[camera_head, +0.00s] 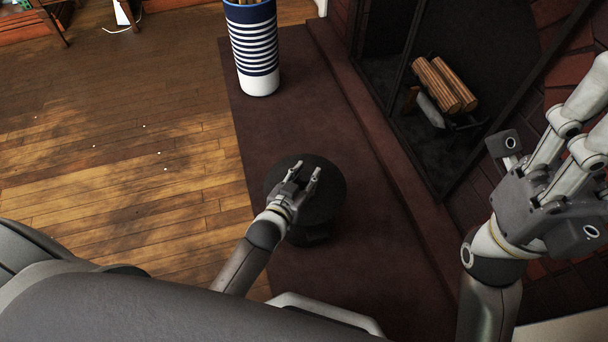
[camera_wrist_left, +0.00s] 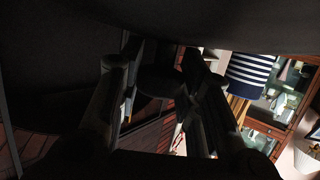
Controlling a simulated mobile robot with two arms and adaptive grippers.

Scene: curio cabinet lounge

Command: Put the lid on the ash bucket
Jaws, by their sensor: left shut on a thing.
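The dark round lid (camera_head: 332,192) lies flat below my left gripper (camera_head: 305,171) in the head view, over the dark ash bucket (camera_head: 310,236). Only a little of the bucket's side shows under the lid. I cannot tell whether the lid touches the rim. My left gripper is shut on the lid, with its fingers around a dark round knob (camera_wrist_left: 160,80) in the left wrist view. My right gripper (camera_head: 550,115) is raised at the right, its fingers spread and empty.
A blue and white striped bin (camera_head: 258,85) with wood in it stands at the back of the dark rug (camera_head: 290,115). A fireplace with logs (camera_head: 445,85) is to the right, behind a raised hearth edge (camera_head: 375,130). The wooden floor (camera_head: 130,170) at left is mostly clear.

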